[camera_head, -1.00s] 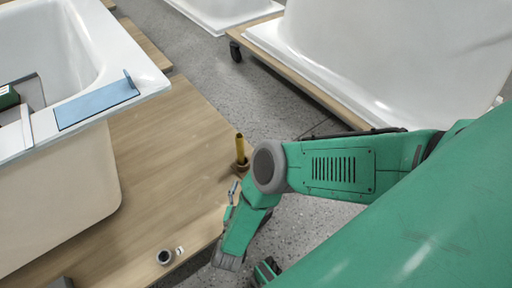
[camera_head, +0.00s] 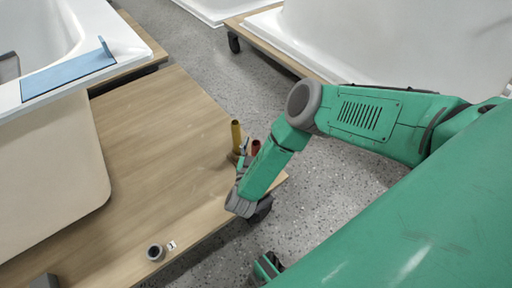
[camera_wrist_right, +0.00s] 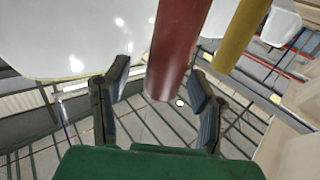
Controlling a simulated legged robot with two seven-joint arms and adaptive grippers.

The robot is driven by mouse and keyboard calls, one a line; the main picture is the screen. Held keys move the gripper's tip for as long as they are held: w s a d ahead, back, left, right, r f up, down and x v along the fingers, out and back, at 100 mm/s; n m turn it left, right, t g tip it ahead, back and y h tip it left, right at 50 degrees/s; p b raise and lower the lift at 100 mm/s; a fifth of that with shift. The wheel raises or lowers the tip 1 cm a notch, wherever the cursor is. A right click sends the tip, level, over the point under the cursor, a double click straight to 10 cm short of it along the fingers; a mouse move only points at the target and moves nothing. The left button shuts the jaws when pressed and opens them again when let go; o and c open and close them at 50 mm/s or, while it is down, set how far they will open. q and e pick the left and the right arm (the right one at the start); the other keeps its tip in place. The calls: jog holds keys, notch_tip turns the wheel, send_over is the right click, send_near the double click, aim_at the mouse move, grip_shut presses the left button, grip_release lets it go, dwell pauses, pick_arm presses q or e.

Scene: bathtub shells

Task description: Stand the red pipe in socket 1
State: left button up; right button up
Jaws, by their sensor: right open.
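The red pipe (camera_head: 255,147) shows just beyond my right forearm in the head view, its lower part hidden. In the right wrist view the red pipe (camera_wrist_right: 176,48) lies between the spread fingers of my right gripper (camera_wrist_right: 160,85), with gaps on both sides. The gripper is open and does not hold it. Socket 1 (camera_head: 155,252) is a small dark grey ring near the front edge of the wooden board, with a white label "1" (camera_head: 171,245) beside it. Its opening looks empty. My left gripper is not in view.
A yellow pipe (camera_head: 236,136) stands upright close to the red one, and shows in the wrist view (camera_wrist_right: 242,35). A white bathtub (camera_head: 52,139) with a blue plate (camera_head: 67,73) stands on the left. The wooden board (camera_head: 160,150) between is mostly bare.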

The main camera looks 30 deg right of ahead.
jog(key=shift+d, duration=0.2)
jog(key=shift+a+r, duration=0.15)
jog(key=shift+a, duration=0.3)
grip_shut()
jog(key=shift+d, duration=0.15)
